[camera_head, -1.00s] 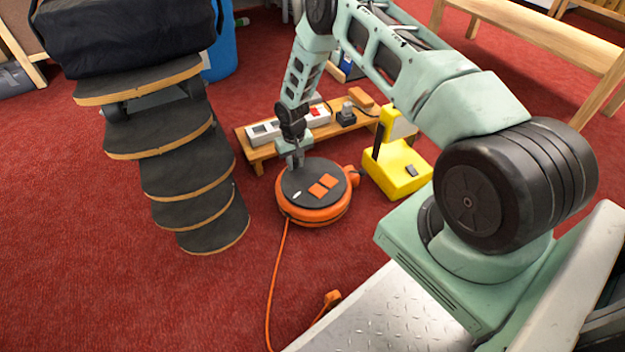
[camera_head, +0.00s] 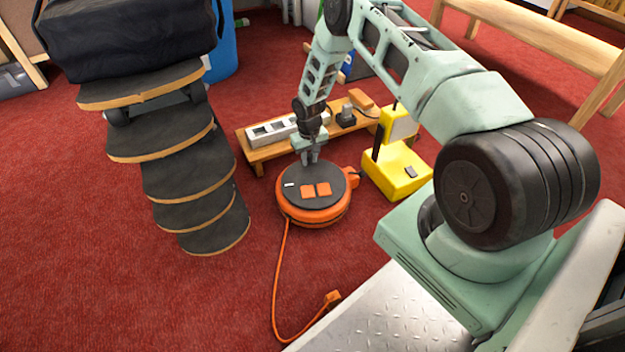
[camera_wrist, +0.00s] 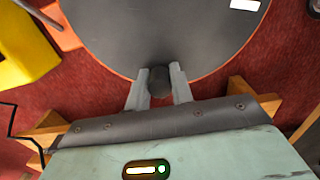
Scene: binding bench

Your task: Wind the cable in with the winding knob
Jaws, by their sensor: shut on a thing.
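The cable reel (camera_head: 313,215) is a round orange drum lying flat on the red carpet, with a dark turning disc (camera_head: 298,202) on top. The disc carries two orange squares and a white mark. My gripper (camera_head: 310,161) points down at the disc's far edge. In the wrist view its fingers (camera_wrist: 158,88) are shut on the dark round winding knob (camera_wrist: 159,79), one finger on each side. The head view hides the knob behind the fingers. The orange cable (camera_head: 277,277) leaves the reel's near left side and curves across the carpet to an orange plug (camera_head: 332,297).
A low wooden stand (camera_head: 257,152) with a power strip (camera_head: 268,132) is just behind the reel. A yellow device (camera_head: 397,175) stands close on the right. Tiered dark boards (camera_head: 190,180) rise at left. Carpet at the front left is clear.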

